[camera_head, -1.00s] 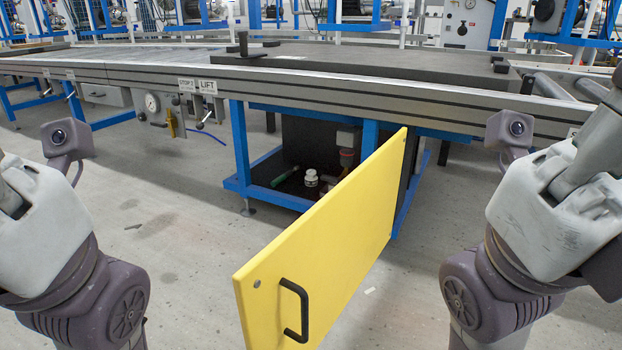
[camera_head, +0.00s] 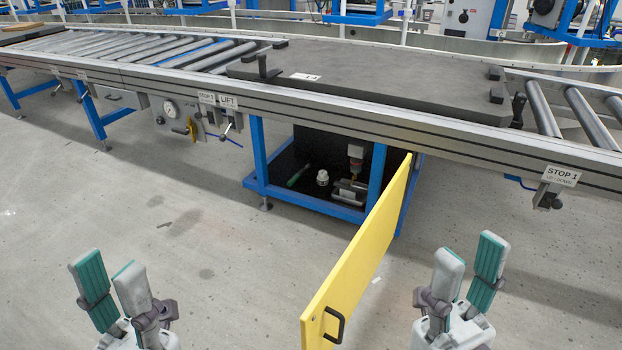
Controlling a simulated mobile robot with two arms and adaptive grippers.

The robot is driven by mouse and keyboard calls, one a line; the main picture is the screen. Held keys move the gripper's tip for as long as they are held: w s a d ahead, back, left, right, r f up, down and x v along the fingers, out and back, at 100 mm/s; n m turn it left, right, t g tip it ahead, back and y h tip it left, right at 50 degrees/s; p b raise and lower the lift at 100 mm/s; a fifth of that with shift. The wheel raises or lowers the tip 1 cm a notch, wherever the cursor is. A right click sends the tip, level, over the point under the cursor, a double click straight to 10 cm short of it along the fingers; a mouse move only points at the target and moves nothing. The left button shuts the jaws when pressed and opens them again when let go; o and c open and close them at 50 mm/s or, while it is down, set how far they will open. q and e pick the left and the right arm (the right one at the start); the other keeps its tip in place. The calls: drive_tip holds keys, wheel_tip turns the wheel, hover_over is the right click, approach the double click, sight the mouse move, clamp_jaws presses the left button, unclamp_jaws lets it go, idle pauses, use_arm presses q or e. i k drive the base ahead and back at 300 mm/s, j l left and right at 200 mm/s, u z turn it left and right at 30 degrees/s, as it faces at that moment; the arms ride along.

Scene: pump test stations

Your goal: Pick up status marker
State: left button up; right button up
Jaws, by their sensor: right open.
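I cannot tell for sure which item is the status marker. A small white object with a rounded top (camera_head: 322,178) stands on the floor of the open dark cabinet under the conveyor. A thin green item (camera_head: 297,176) lies to its left. My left gripper (camera_head: 107,264) is open and empty at the lower left, over the floor. My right gripper (camera_head: 471,252) is open and empty at the lower right, right of the yellow door. Both are well apart from the cabinet.
The yellow door (camera_head: 362,250) swings out towards me from the cabinet, between my grippers. Metal fittings (camera_head: 350,190) sit inside at right. A dark plate (camera_head: 400,82) with a white label lies on the conveyor above. A STOP 1 sign (camera_head: 561,176) hangs at right. Floor at left is clear.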

sight(321, 179)
drive_tip(key=i+j, duration=0.15)
drive_tip(key=j, duration=0.4)
drive_tip(key=i+j+z, duration=0.1)
drive_tip(key=j, duration=0.45)
drive_tip(key=i+j+z, duration=0.1)
drive_tip(key=j, duration=0.45)
drive_tip(key=i+j, duration=0.1)
drive_tip(key=j, duration=0.5)
drive_tip(key=i+j+z, duration=0.1)
drive_tip(key=i, duration=0.3)
drive_tip(key=i+j+z, duration=0.1)
drive_tip(key=i+j, duration=0.15)
drive_tip(key=i, duration=0.2)
drive_tip(key=i+j+z, duration=0.1)
drive_tip(key=i, duration=0.3)
drive_tip(key=i+l, duration=0.1)
drive_tip(key=i, duration=0.45)
drive_tip(key=i+l, duration=0.1)
drive_tip(key=i, duration=0.5)
